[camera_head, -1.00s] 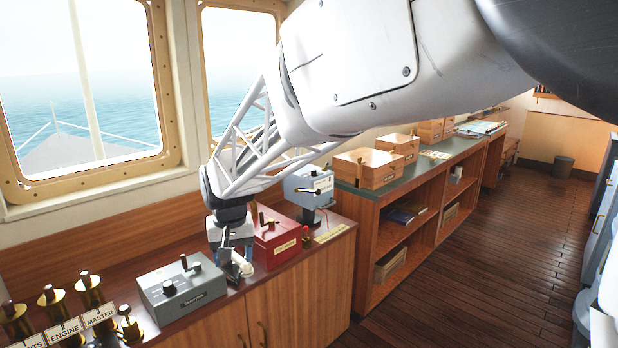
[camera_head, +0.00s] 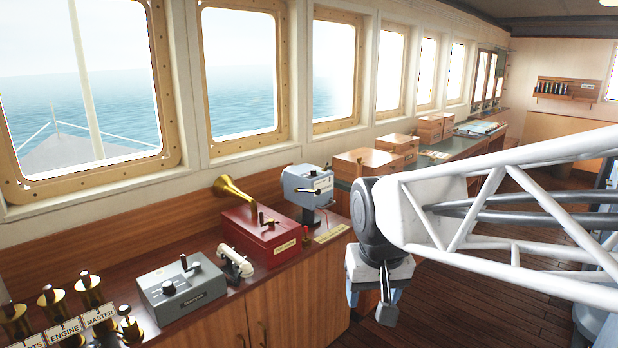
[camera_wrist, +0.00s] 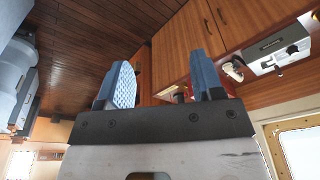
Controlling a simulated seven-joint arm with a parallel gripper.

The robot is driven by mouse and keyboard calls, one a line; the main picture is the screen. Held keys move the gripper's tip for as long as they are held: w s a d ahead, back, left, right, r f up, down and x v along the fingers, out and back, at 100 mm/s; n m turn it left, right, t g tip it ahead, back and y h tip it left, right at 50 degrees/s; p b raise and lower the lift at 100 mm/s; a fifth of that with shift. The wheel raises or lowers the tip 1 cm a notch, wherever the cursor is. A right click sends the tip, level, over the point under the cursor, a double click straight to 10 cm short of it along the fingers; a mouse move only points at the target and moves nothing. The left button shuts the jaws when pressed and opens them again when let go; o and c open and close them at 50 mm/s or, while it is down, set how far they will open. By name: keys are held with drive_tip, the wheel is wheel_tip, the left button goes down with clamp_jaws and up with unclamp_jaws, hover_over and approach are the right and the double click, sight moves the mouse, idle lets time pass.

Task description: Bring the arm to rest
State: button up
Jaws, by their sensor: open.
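My gripper (camera_head: 374,312) hangs at the end of my white truss arm, in front of the wooden cabinet and above the floor in the head view. In the wrist view my gripper (camera_wrist: 160,82) shows two blue fingers set well apart. The space between the fingers is empty. My gripper touches nothing that I can see.
A counter (camera_head: 232,287) carries a grey control box (camera_head: 181,290), a white handset (camera_head: 235,263), a red box with a brass horn (camera_head: 262,235), a grey-blue device (camera_head: 308,187) and brass levers (camera_head: 88,290). Wooden boxes (camera_head: 368,164) stand further back. The floor (camera_head: 452,272) looks clear.

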drive_tip(key=s+d+f, duration=0.1)
drive_tip(key=s+d, duration=0.3)
drive_tip(key=s, duration=0.2)
drive_tip(key=s+d+f+m, duration=0.1)
drive_tip(key=s+d+f, duration=0.1)
drive_tip(key=s, duration=0.4)
drive_tip(key=shift+d+h, duration=0.3)
drive_tip(key=shift+d, duration=0.6)
drive_tip(key=shift+c, duration=0.4)
